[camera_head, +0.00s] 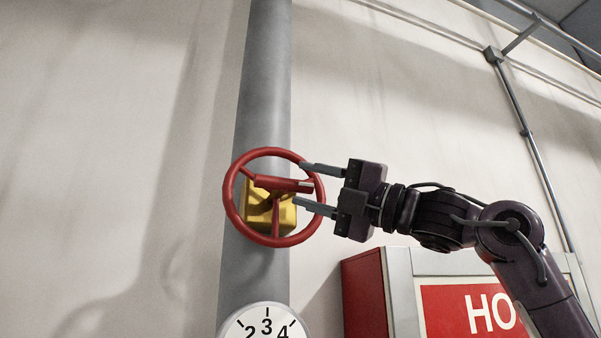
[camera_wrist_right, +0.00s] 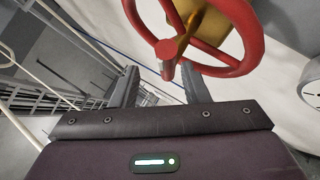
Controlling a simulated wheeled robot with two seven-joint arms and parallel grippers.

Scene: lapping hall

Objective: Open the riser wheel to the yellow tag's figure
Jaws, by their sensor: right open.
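The red riser wheel (camera_head: 229,200) is mounted in front of a yellow valve body (camera_head: 258,212) on a grey vertical pipe. A red stub handle (camera_head: 280,184) sticks out from the wheel. My right gripper (camera_head: 299,183) is open at the wheel's right side, one finger above the handle's end and one below it. In the right wrist view the wheel (camera_wrist_right: 240,62) fills the top, and the handle (camera_wrist_right: 167,52) points between the two fingers (camera_wrist_right: 160,88). I cannot tell whether the fingers touch it. No yellow tag with a readable figure shows. My left gripper is out of view.
A white dial (camera_head: 266,325) showing 2, 3 and 4 is cut off below the wheel. A red cabinet (camera_head: 362,290) with a sign reading "HO" stands lower right, behind my right arm. The pale wall left of the pipe (camera_head: 262,80) is clear.

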